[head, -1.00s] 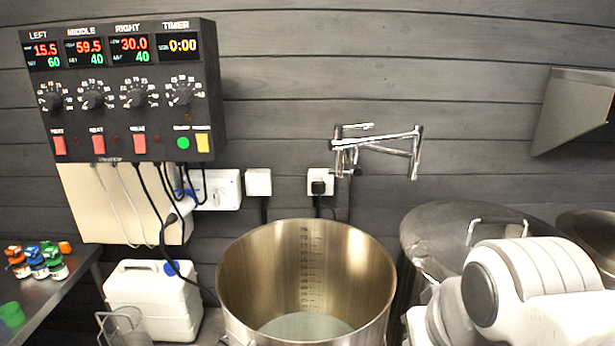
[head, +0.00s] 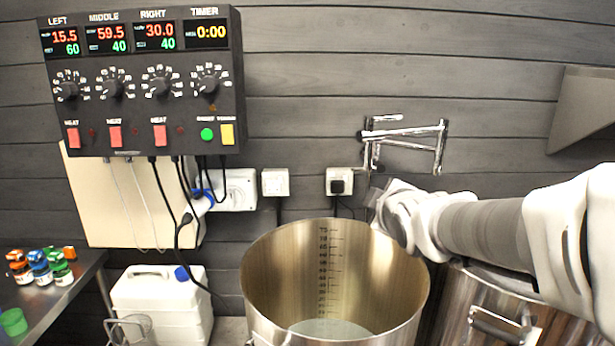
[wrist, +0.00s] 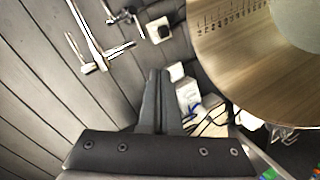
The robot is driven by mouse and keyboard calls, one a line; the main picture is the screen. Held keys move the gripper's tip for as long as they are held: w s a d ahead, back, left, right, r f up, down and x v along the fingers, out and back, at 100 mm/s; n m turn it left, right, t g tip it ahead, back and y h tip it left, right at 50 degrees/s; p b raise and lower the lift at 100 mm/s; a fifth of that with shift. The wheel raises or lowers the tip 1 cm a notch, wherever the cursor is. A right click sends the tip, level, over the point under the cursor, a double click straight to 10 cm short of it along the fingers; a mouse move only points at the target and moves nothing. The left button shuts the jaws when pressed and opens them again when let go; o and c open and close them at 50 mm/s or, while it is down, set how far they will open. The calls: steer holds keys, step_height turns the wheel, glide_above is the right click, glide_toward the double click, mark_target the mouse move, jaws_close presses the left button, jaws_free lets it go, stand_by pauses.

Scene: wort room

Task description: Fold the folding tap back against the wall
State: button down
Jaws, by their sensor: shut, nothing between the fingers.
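The folding tap (head: 410,135) is a chrome, jointed pipe on the dark plank wall, above and behind the open kettle. In the head view its arm reaches right from the wall mount and bends at a joint at its right end. The tap also shows at the top left of the wrist view (wrist: 92,42). My gripper (head: 375,203) is in front of the wall, just below the tap and over the kettle's back right rim, apart from the tap. In the wrist view its fingers (wrist: 159,75) are together and empty.
The open steel kettle (head: 258,275) stands below the tap. A lidded kettle (head: 455,310) is to its right. Wall sockets (head: 340,181) sit left of my gripper, and a control box (head: 140,135) hangs further left. A steel hood (head: 585,105) juts out at right.

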mark_target(368, 169)
steer(key=w+a+n+t+y, duration=0.35)
steer(key=w+n, duration=0.35)
steer(key=w, duration=1.1)
steer(key=shift+h, duration=0.65)
steer(key=d, duration=0.2)
steer(key=s+d+p, duration=0.1)
steer(key=d, duration=0.1)
steer(key=shift+p, duration=0.3)
steer(key=shift+s+d, duration=0.1)
steer(key=shift+d, duration=0.05)
steer(key=shift+s+d+y, duration=0.15)
steer(key=shift+d+y, duration=0.3)
steer(key=shift+y, duration=0.05)
steer(key=shift+s+d, duration=0.1)
steer(key=shift+d, duration=0.1)
